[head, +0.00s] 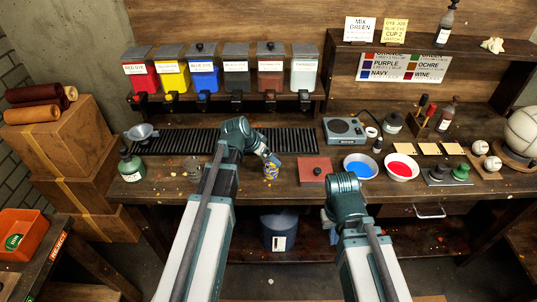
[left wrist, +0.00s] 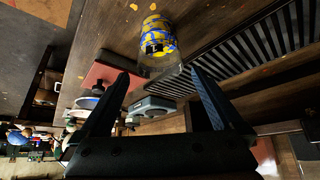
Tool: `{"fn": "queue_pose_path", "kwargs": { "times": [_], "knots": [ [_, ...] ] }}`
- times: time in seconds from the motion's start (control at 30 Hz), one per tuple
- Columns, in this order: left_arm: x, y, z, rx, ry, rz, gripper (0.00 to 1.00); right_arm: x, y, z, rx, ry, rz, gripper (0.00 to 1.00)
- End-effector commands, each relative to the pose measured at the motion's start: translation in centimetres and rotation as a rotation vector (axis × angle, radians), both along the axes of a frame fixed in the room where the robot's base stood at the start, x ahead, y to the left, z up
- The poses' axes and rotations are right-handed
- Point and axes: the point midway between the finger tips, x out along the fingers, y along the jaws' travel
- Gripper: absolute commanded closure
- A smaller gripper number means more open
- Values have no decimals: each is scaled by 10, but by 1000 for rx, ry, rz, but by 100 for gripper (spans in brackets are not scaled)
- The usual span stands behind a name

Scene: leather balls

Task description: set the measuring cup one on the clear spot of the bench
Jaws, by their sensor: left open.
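A small clear cup (head: 271,171) with mottled yellow and blue in it stands on the bench (head: 235,180), in front of the slatted rack. In the left wrist view the cup (left wrist: 160,42) lies just beyond my fingertips, its clear end nearest them. My left gripper (left wrist: 158,76) is open and empty, a finger to either side of the cup's line. A second small clear cup (head: 193,171) stands further left in the head view.
A black slatted rack (head: 200,141) lies behind the cups. A red-brown block (head: 315,168), a blue bowl (head: 360,166) and a red bowl (head: 401,167) stand to the right. Bare bench lies between the two cups.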

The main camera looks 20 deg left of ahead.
Motion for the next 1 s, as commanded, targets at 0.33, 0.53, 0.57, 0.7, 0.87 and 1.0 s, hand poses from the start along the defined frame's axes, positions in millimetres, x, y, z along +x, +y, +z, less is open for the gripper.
{"fn": "queue_pose_path", "kwargs": {
  "times": [0.33, 0.53, 0.57, 0.7, 0.87, 1.0],
  "knots": [
    [-30, 15, 58, 0, 0, 2, 0, 0, 0, 58, 0, 0, 1, 100],
    [-44, 24, 81, 0, 1, 1, 0, 0, 0, 81, 0, 0, 2, 100],
    [-45, 24, 83, 0, 1, 1, 0, 0, 0, 83, 0, 0, 2, 100],
    [-48, 26, 86, 0, 0, 0, 0, 0, 0, 86, 0, 0, 3, 100],
    [-53, 15, 82, 1, 23, -6, 0, 0, 0, 85, 0, 0, 3, 100],
    [-84, -36, 70, 18, 153, -16, 0, 0, 0, 85, 0, 0, 2, 100]
  ]
}}
